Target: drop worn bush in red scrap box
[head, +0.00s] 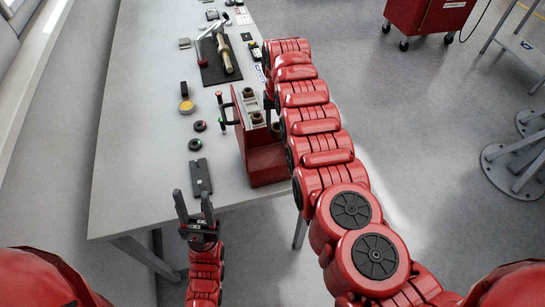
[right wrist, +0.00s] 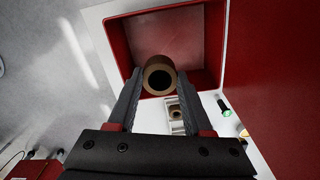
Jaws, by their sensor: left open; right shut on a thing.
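The worn bush (right wrist: 158,76), a brown ring with a dark bore, sits between the fingertips of my right gripper (right wrist: 156,88) in the right wrist view. The gripper is shut on it. Behind the bush in that view is the open red box (right wrist: 215,45), with red inner walls and a pale rim; the bush overlaps its near edge. I cannot tell its height above the box. In the head view a red box body (head: 262,165) stands at the table's right edge, partly hidden by my right arm. My left gripper (head: 194,210) is open and empty near the table's front edge.
Another bush (right wrist: 175,112) sits in a pale slotted holder beside the box. A green-tipped handle (right wrist: 223,108) is close by. On the table (head: 130,170) lie a black mat (head: 215,70) with a shaft, dark rings (head: 195,144) and a flat dark block (head: 201,176). The table's left side is clear.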

